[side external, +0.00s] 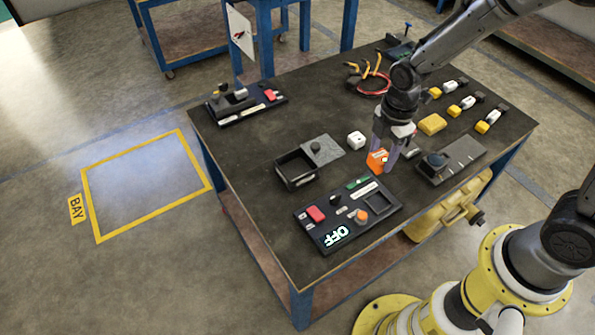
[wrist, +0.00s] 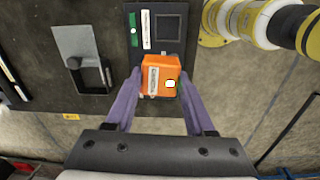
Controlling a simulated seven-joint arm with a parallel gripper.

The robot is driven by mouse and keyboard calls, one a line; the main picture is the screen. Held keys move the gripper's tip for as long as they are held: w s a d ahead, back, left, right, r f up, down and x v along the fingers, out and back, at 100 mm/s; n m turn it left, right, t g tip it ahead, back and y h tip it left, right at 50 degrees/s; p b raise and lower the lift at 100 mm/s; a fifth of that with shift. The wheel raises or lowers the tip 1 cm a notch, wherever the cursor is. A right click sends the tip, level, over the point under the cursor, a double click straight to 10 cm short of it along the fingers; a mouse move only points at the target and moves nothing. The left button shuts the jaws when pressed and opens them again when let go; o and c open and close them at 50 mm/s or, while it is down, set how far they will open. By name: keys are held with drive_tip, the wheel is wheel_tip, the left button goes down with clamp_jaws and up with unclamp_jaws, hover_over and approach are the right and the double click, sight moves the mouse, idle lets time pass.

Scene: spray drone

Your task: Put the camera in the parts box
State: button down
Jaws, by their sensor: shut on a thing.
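The camera, as I take it, is an orange block (side external: 377,159) with a pale label and a light lens-like spot. My gripper (side external: 385,163) is shut on it. In the wrist view the camera (wrist: 158,75) sits between the two purple fingers (wrist: 160,84). It appears to be above the table, though the gap under it is hard to judge. The parts box (side external: 297,180) is a dark open box, left of my gripper in the side view, and looks empty. It shows at left in the wrist view (wrist: 92,86).
A grey lid-like plate (side external: 328,146) with a dark knob adjoins the box. A white cube (side external: 356,140) stands between plate and gripper. A control panel (side external: 331,220) reading OFF lies in front. A yellow block (side external: 432,124) and a dark tray (side external: 462,160) lie right.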

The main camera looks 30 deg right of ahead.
drive_tip(key=w+a+f, duration=0.1)
drive_tip(key=w+a, duration=0.3)
drive_tip(key=w, duration=0.2)
drive_tip(key=n, duration=0.1)
hover_over(296, 172)
drive_tip(key=f, duration=1.2)
drive_tip(key=shift+s+d, duration=0.2)
drive_tip(key=shift+s, duration=0.2)
drive_tip(key=shift+w+f, duration=0.25)
drive_tip(key=shift+f, duration=0.05)
drive_tip(key=shift+w+a+f, duration=0.1)
drive_tip(key=shift+w+f, duration=0.05)
drive_tip(key=shift+f, duration=0.75)
drive_tip(key=shift+w+f, duration=0.1)
drive_tip(key=shift+f, duration=0.8)
drive_tip(key=shift+f, duration=0.2)
drive_tip(key=c, duration=0.5)
unclamp_jaws()
drive_tip(key=shift+c, duration=0.2)
